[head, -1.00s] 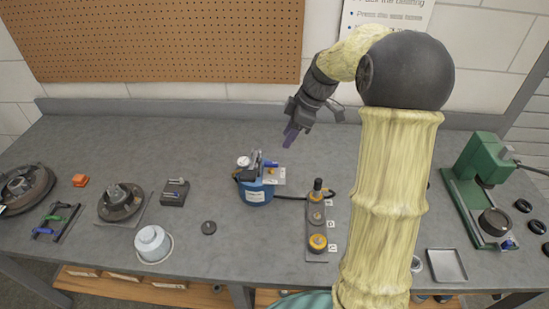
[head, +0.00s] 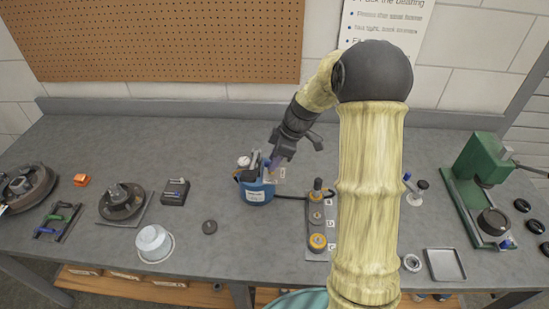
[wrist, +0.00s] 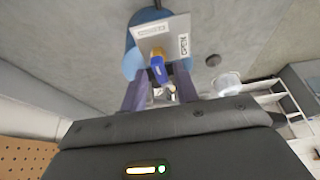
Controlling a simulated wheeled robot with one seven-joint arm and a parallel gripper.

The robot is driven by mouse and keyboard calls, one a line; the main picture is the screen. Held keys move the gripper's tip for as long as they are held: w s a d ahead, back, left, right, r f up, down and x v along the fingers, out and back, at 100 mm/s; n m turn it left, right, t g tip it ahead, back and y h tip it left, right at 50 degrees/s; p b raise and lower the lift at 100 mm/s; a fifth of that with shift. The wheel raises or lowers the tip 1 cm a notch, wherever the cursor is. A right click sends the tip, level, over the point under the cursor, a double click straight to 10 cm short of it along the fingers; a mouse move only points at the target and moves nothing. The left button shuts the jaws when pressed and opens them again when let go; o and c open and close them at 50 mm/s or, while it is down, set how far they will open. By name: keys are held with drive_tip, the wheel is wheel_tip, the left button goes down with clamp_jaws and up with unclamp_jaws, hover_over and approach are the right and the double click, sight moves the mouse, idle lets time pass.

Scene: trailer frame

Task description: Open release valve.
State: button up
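A blue pump unit (head: 257,194) stands on the bench with a light plate (wrist: 163,38) on top, marked OPEN along one edge. On the plate sits a valve with a brass-yellow base (wrist: 157,54) and a small blue lever (wrist: 158,72). My gripper (head: 274,162) is over the right part of the pump unit and hides much of the valve in the head view. In the wrist view, its two purple fingers (wrist: 160,82) are apart. The lever's end shows between the fingertips, with gaps on both sides; contact is not clear.
A green press (head: 480,180) is at the far right. A white cup (head: 152,240), a dark disc (head: 209,227) and a hub part (head: 121,201) lie to the left.

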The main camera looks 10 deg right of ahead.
clamp_jaws()
